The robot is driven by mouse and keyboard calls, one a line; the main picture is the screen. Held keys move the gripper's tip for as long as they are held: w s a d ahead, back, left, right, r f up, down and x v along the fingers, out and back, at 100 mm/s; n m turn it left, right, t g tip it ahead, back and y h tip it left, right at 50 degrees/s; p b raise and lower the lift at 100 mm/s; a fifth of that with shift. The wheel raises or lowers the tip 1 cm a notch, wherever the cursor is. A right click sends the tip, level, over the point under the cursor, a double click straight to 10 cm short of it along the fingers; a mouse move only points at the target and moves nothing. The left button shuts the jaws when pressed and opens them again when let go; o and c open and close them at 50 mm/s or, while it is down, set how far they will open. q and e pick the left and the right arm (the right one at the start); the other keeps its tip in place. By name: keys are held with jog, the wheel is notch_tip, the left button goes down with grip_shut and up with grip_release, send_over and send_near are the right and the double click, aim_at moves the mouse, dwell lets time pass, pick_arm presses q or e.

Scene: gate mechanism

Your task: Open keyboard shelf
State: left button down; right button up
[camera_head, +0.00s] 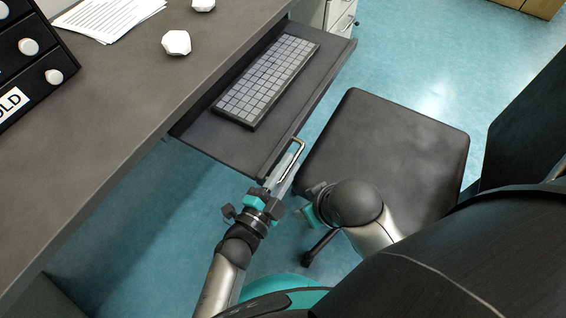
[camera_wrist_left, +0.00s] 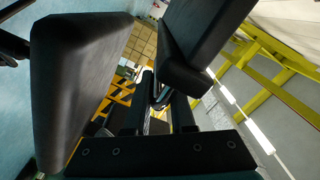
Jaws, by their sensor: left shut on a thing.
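The keyboard shelf (camera_head: 204,136) is a dark tray sticking out from under the grey desk in the head view, with a grey keyboard (camera_head: 268,80) lying on it. A thin metal handle (camera_head: 297,141) is on its front edge. My left gripper (camera_head: 287,165) is shut on this handle at the near end of the shelf. In the left wrist view, the left gripper's fingers (camera_wrist_left: 160,105) close around a small loop of the handle (camera_wrist_left: 159,94). My right arm's wrist end shows right of the left gripper, with its fingers hidden.
A black chair seat (camera_head: 390,135) stands close in front of the shelf, right of the handle. On the desk (camera_head: 130,100) are papers (camera_head: 108,16), white faceted pieces (camera_head: 176,43) and a black box with knobs (camera_head: 28,58). Blue floor (camera_head: 140,235) is open below the desk.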

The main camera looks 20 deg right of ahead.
pick_arm(q)
jog(key=shift+s+f, duration=0.35)
jog(key=shift+f, duration=0.1)
pick_arm(e)
jog(key=shift+d+f, duration=0.1)
pick_arm(q)
jog(key=c, duration=0.9)
grip_release()
jog(key=shift+w+r, duration=0.1)
jog(key=shift+r, duration=0.05)
jog(key=shift+d, duration=0.1)
jog(key=shift+r, duration=0.1)
jog(key=shift+s+a, duration=0.2)
jog(key=shift+a, duration=0.05)
jog(key=p+v, duration=0.4)
jog(key=v, duration=1)
jog(key=shift+s+a, duration=0.2)
jog(key=shift+a, duration=0.15)
pick_arm(e)
notch_tip(320, 180, down, 8)
jog(key=s+g, duration=0.1)
jog(key=s, duration=0.1)
jog(key=shift+f, duration=0.2)
